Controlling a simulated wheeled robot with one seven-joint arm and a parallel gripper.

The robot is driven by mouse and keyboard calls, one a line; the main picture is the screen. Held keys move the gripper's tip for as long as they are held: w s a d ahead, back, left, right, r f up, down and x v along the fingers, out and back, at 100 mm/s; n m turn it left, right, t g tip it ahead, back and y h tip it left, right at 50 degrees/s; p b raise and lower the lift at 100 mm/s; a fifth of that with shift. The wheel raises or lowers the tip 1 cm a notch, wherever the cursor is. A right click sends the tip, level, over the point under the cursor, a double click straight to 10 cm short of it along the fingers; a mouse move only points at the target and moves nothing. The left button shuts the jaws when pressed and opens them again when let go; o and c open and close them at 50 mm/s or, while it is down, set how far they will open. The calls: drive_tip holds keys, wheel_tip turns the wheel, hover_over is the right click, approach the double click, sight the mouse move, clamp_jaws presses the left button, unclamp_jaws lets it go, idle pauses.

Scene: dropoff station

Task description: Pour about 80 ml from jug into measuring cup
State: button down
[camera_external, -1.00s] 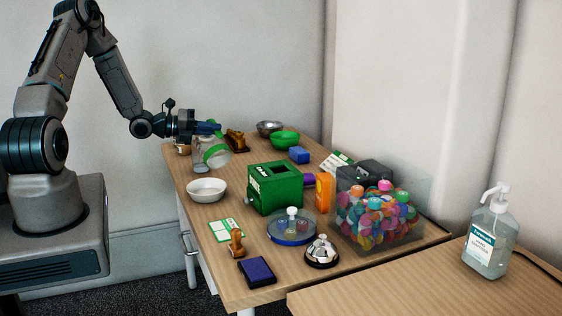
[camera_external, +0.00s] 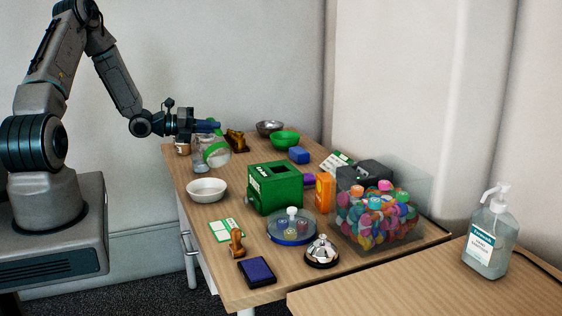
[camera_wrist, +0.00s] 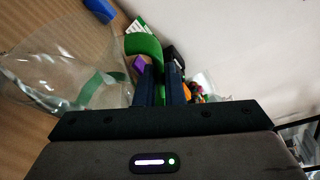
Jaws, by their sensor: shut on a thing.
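The jug (camera_external: 222,157) is clear with a green band and stands out at the far left of the table, tilted. My gripper (camera_external: 214,126) is shut on its green handle (camera_wrist: 144,46), which shows between the fingers (camera_wrist: 162,82) in the wrist view. The clear jug body (camera_wrist: 50,62) fills the left of that view. A clear vessel, seemingly the measuring cup (camera_external: 200,163), stands under and left of the jug, partly hidden by it. I cannot make out liquid, its level, or any stream between them.
A white bowl (camera_external: 207,190) stands just in front. A brown holder (camera_external: 235,141), a green bowl (camera_external: 285,139) and a metal bowl (camera_external: 269,127) are behind. A green box (camera_external: 275,188) is to the right. Bare table lies between the jug and the box.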

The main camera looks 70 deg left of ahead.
sight(214, 144)
drive_tip(key=d+f+m+b, duration=0.2)
drive_tip(key=b, duration=0.1)
drive_tip(key=shift+w+f+y, duration=0.2)
drive_tip(key=shift+y, duration=0.1)
drive_tip(key=shift+w+d+m+g+b, duration=0.15)
drive_tip(key=shift+d+m+g+b, duration=0.15)
drive_tip(key=shift+m+g+b, duration=0.1)
drive_tip(key=shift+d+r+y, duration=0.1)
drive_tip(key=shift+r+y, duration=0.1)
drive_tip(key=shift+y, duration=0.1)
drive_tip(key=shift+w+d+f+m+g+b, duration=0.1)
drive_tip(key=shift+d+m+g+b, duration=0.2)
drive_tip(key=shift+d+m+b, duration=0.45)
drive_tip(key=shift+a, duration=0.15)
drive_tip(key=shift+f+b, duration=0.1)
drive_tip(key=shift+b, duration=0.2)
